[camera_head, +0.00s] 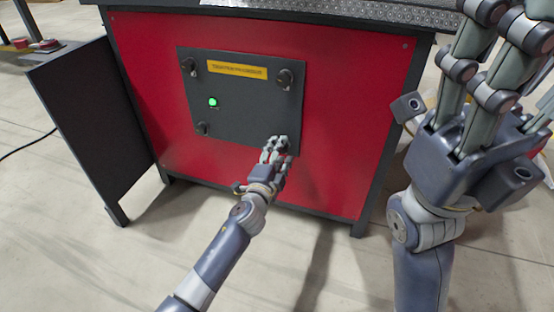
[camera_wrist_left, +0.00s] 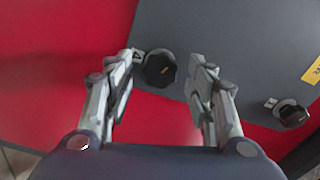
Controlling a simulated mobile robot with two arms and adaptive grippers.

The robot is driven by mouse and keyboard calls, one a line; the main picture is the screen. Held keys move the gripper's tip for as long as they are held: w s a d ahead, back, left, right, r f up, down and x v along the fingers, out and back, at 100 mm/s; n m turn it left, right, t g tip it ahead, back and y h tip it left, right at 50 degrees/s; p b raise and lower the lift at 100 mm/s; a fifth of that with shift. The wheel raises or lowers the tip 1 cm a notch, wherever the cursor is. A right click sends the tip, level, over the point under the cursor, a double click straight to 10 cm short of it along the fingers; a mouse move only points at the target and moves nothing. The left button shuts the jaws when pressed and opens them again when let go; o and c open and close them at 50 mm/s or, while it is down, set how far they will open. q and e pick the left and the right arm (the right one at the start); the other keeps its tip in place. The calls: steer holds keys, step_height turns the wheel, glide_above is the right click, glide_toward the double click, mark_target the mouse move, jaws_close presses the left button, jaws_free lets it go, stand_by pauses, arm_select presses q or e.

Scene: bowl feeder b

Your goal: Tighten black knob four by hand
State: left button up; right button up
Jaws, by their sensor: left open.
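A dark grey panel (camera_head: 245,108) on the red cabinet front carries black knobs near its corners: upper left (camera_head: 188,66), upper right (camera_head: 285,78) and lower left (camera_head: 203,128). My left gripper (camera_head: 274,146) is at the panel's lower right corner and mostly hides the knob there. In the left wrist view this black knob (camera_wrist_left: 160,68) shows between the open fingers of my left gripper (camera_wrist_left: 165,78), nearer the left finger. I cannot tell whether they touch. Another knob (camera_wrist_left: 292,115) is to the right. My right gripper (camera_head: 475,80) is raised, open and empty, at the right.
A yellow label (camera_head: 238,70) and a lit green button (camera_head: 213,102) are on the panel. A dark side plate (camera_head: 90,120) stands at the left of the red cabinet (camera_head: 350,110). A patterned metal top (camera_head: 370,14) runs along the upper edge. The floor in front is clear.

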arm_select(q)
steer(key=v, duration=1.2)
